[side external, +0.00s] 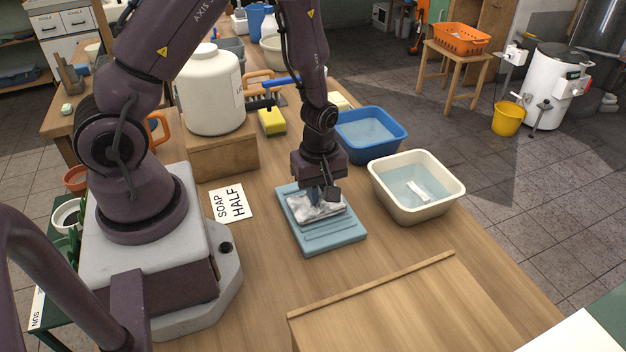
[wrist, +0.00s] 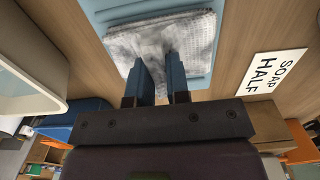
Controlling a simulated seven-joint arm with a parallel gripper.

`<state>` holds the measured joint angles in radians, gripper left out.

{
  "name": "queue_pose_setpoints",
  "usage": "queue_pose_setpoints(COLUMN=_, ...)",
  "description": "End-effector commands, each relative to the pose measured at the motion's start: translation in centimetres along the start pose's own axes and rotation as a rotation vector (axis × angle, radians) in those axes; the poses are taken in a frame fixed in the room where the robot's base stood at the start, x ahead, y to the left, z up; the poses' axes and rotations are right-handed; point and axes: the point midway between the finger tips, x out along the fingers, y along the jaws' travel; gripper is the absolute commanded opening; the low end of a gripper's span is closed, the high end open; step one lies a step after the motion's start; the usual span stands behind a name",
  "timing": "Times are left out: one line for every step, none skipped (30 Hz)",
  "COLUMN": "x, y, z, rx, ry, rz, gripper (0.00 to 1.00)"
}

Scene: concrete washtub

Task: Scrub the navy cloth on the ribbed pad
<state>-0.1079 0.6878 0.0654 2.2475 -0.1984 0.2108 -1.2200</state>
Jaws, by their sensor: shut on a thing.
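The light blue ribbed pad (side external: 338,240) lies on the wooden bench in front of my arm; it also shows at the top of the wrist view (wrist: 112,42). A cloth (side external: 312,213) lies folded on the pad's far part. It looks mottled white and grey rather than navy, perhaps with suds. In the wrist view the cloth (wrist: 198,38) has a waffle-like texture and is bunched between the fingers. My gripper (side external: 323,197) points down over the pad, shut on the cloth. Its blue fingers (wrist: 160,66) hide part of the pinched fold.
A blue basin (side external: 344,150) and a cream basin (side external: 440,207), both holding water, stand right of the pad. A white object lies in the cream one. A yellow sponge (side external: 271,122), a white jug (side external: 207,95) on a wooden block and a "SOAP HALF" card (side external: 231,202) are left.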

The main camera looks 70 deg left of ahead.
Motion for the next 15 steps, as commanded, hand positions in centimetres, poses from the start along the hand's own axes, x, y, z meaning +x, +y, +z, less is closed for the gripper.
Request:
queue_pose_setpoints(x=0.0, y=-0.1, z=0.6, rx=0.005, ry=-0.001, rz=-0.002, gripper=0.0)
queue_pose_setpoints(x=0.0, y=-0.1, z=0.9, rx=0.004, ry=-0.001, rz=-0.002, gripper=0.0)
queue_pose_setpoints(x=0.0, y=-0.1, z=1.3, rx=0.003, ry=-0.001, rz=-0.002, gripper=0.0)
queue_pose_setpoints(x=0.0, y=-0.1, z=1.6, rx=0.004, ry=-0.001, rz=-0.002, gripper=0.0)
queue_pose_setpoints(x=0.0, y=-0.1, z=1.9, rx=0.004, ry=-0.001, rz=-0.002, gripper=0.0)
queue_pose_setpoints(x=0.0, y=-0.1, z=2.3, rx=0.005, ry=-0.001, rz=-0.002, gripper=0.0)
queue_pose_setpoints(x=0.0, y=-0.1, z=2.6, rx=0.005, ry=0.0, rz=-0.002, gripper=0.0)
queue_pose_setpoints(x=0.0, y=0.0, z=2.9, rx=0.004, ry=0.0, rz=-0.001, gripper=0.0)
queue_pose_setpoints(x=0.0, y=0.0, z=3.3, rx=0.004, ry=0.0, rz=-0.001, gripper=0.0)
queue_pose_setpoints(x=0.0, y=-0.1, z=3.6, rx=0.004, ry=0.0, rz=-0.001, gripper=0.0)
queue_pose_setpoints(x=0.0, y=-0.1, z=3.9, rx=0.004, ry=0.0, rz=-0.001, gripper=0.0)
queue_pose_setpoints(x=0.0, y=-0.1, z=4.3, rx=0.004, ry=0.0, rz=-0.001, gripper=0.0)
queue_pose_setpoints(x=0.0, y=-0.1, z=4.6, rx=0.004, ry=0.0, rz=-0.001, gripper=0.0)
queue_pose_setpoints(x=0.0, y=-0.1, z=4.9, rx=0.005, ry=0.0, rz=-0.001, gripper=0.0)
queue_pose_setpoints(x=0.0, y=0.0, z=5.3, rx=0.004, ry=0.0, rz=-0.001, gripper=0.0)
